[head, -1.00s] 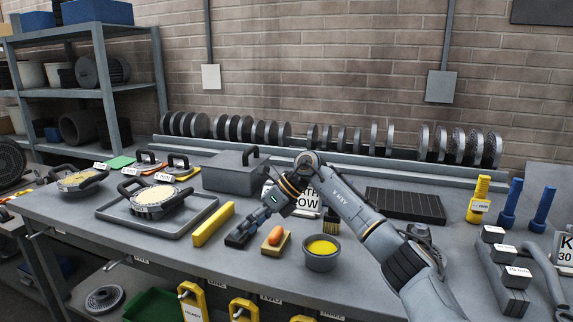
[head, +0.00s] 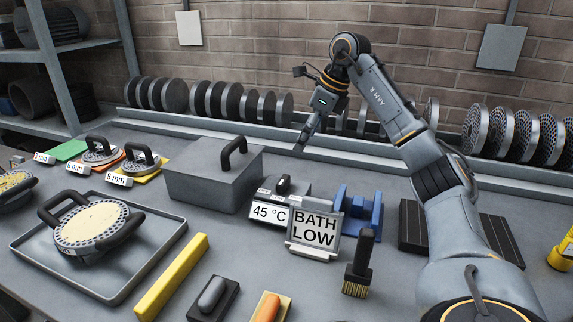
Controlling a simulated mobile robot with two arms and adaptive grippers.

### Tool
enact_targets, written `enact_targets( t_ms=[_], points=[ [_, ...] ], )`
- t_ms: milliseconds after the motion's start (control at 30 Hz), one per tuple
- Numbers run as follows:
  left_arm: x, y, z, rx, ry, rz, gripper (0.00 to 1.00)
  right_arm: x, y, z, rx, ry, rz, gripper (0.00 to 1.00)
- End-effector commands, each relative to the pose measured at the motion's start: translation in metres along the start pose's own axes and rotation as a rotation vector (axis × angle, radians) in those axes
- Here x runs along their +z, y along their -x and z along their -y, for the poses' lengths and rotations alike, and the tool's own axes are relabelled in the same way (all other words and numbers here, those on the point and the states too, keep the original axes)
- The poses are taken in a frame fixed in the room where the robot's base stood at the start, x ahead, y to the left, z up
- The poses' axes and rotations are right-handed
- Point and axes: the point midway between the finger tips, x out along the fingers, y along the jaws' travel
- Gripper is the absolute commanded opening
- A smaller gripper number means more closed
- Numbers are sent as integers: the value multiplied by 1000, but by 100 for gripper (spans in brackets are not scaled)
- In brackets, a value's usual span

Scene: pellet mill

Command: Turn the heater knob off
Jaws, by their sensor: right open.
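A grey heater unit (head: 262,199) with a 45 °C display stands mid-bench, beside the grey lidded box. A dark knob (head: 284,184) sits on top of it; its exact setting is too small to read. Small labels lie on the unit's top beside the knob. A BATH LOW sign (head: 313,232) stands just in front and to the right, hiding part of the unit. My right gripper (head: 302,112) is open and empty, above and beyond the knob, apart from it. One finger points down and the other points left. My left gripper is out of view.
A grey box with a black handle (head: 212,178) stands close left of the unit. A blue stand (head: 364,206) is at its right and a brush (head: 359,262) in front right. A rack of metal discs (head: 257,105) runs behind. A tray (head: 135,283) lies left.

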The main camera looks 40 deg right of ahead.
Motion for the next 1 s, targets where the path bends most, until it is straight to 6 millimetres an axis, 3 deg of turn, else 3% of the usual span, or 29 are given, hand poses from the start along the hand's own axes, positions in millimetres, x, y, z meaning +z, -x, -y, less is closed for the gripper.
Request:
enact_targets(
  t_ms=[100,267,600,800,1000],
  points=[
    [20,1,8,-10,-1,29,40,-1,-10,0,-1,1,-7,81],
    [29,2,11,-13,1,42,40,-2,-38,0,1,0,-8,81],
    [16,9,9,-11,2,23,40,-1,-107,-1,2,-1,-5,81],
    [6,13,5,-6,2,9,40,-1,-130,0,1,1,-3,81],
    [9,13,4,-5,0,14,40,-1,-137,0,-2,0,-2,81]
  ],
)
